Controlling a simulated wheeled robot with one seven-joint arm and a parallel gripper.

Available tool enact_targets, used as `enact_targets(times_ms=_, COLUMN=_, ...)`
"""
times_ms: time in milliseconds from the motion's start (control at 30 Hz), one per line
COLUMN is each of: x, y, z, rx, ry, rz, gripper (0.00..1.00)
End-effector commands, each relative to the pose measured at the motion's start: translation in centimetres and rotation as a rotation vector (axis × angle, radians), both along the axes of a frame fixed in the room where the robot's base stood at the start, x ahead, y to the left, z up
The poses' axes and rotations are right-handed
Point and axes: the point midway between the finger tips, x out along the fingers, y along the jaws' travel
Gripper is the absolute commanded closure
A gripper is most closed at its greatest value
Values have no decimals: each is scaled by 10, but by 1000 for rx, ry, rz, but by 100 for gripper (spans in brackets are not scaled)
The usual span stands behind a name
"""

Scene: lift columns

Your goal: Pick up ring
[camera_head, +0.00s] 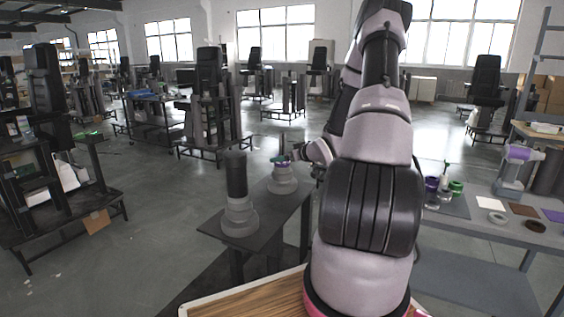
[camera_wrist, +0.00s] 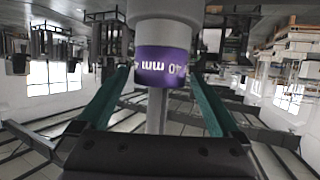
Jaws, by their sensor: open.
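In the head view, my gripper (camera_head: 283,159) is small, at the top of a grey stepped column (camera_head: 282,180) on a dark table. Some purple shows there, but the band's details are too small to tell.
A second grey column with a black top (camera_head: 238,195) stands on the dark table (camera_head: 285,213), nearer me. Black chairs on stands fill the background.

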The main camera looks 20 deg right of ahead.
Motion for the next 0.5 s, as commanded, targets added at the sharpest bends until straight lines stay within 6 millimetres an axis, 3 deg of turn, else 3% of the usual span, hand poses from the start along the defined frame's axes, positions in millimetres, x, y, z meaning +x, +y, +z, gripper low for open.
enact_targets(times_ms=133, x=13, y=4, z=-6, rx=0, ry=-1, rz=0, gripper=0)
enact_targets(times_ms=367, x=15, y=4, z=-6, rx=0, ry=0, rz=-1, gripper=0)
enact_targets(times_ms=400, x=15, y=4, z=-6, rx=0, ry=0, rz=-1, gripper=8)
enact_targets(times_ms=500, x=15, y=4, z=-6, rx=0, ry=0, rz=-1, gripper=46)
